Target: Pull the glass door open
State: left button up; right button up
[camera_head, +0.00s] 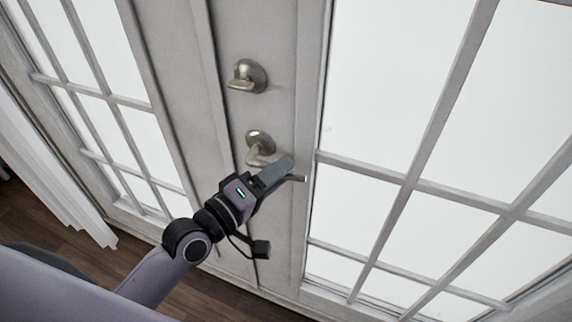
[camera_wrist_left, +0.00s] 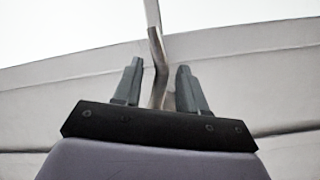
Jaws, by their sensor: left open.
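The white glass door (camera_head: 312,170) with paned glass fills the right of the head view and is closed as far as I can tell. Its metal lever handle (camera_head: 259,143) sits on the door's left stile. My left gripper (camera_head: 284,172) is at the lever, in front of its middle part; the lever's tip shows just past the fingers. In the left wrist view the two fingers of the gripper (camera_wrist_left: 158,85) stand apart, with the lever handle (camera_wrist_left: 155,45) between them. I see a gap on both sides of the lever. My right gripper is not in view.
A round deadbolt with a thumb turn (camera_head: 247,77) is above the lever. A second paned glass panel (camera_head: 95,90) and a white curtain (camera_head: 50,165) are at the left. Dark wood floor (camera_head: 125,262) shows at the bottom left.

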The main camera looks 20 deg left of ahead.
pick_arm(q)
jog(key=shift+x, duration=1.35)
jog(key=shift+c, duration=0.3)
grip_shut()
